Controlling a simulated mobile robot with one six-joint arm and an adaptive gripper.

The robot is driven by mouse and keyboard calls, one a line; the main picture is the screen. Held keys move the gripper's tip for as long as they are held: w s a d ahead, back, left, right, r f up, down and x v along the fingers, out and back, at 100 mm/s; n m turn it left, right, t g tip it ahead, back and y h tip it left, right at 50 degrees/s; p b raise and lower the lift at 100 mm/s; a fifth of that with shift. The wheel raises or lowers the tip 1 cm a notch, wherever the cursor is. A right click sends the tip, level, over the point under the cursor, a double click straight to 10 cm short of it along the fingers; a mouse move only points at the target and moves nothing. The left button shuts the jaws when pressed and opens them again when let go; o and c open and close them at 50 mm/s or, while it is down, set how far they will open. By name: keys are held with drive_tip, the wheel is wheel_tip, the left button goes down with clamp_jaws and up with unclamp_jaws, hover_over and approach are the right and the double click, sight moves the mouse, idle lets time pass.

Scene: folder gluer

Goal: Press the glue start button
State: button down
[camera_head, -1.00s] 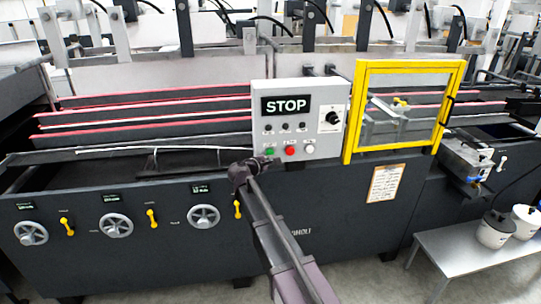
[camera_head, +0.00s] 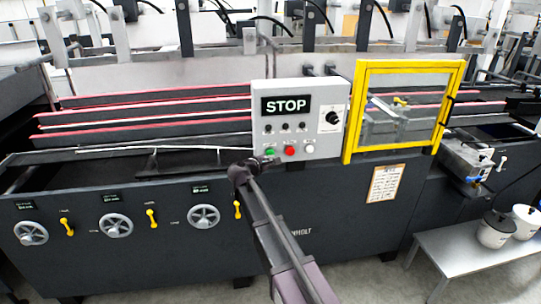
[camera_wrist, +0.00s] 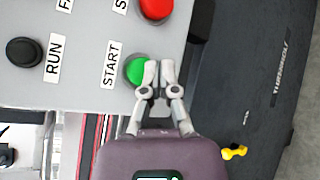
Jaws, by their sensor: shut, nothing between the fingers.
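The grey control box (camera_head: 319,97) carries a black STOP display (camera_head: 286,106). Along its bottom row sit a green button (camera_head: 270,153), a red button (camera_head: 290,151) and a white button (camera_head: 308,148). In the wrist view the green button (camera_wrist: 137,71) has a START label (camera_wrist: 111,63) beside it. My gripper (camera_wrist: 158,66) is shut and empty, its fingertips over the right part of the green button; I cannot tell whether they touch it. In the head view my arm reaches up to the box's lower left corner, and the fingertips are hard to make out.
The yellow-framed guard door (camera_head: 403,108) stands right of the box. Yellow levers (camera_head: 238,209) and handwheels (camera_head: 203,216) line the machine front below. A black RUN button (camera_wrist: 24,52) and a red button (camera_wrist: 156,8) flank the green one. A bench (camera_head: 468,260) holds white pots at right.

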drive_tip(key=shift+w+a, duration=0.15)
drive_tip(key=shift+w, duration=0.8)
idle(1.3)
drive_tip(key=shift+s, duration=0.1)
idle(0.3)
drive_tip(key=shift+s, duration=0.85)
drive_tip(key=shift+s+d, duration=0.25)
drive_tip(key=shift+s, duration=1)
drive_tip(key=shift+s+d, duration=0.2)
drive_tip(key=shift+s, duration=1.05)
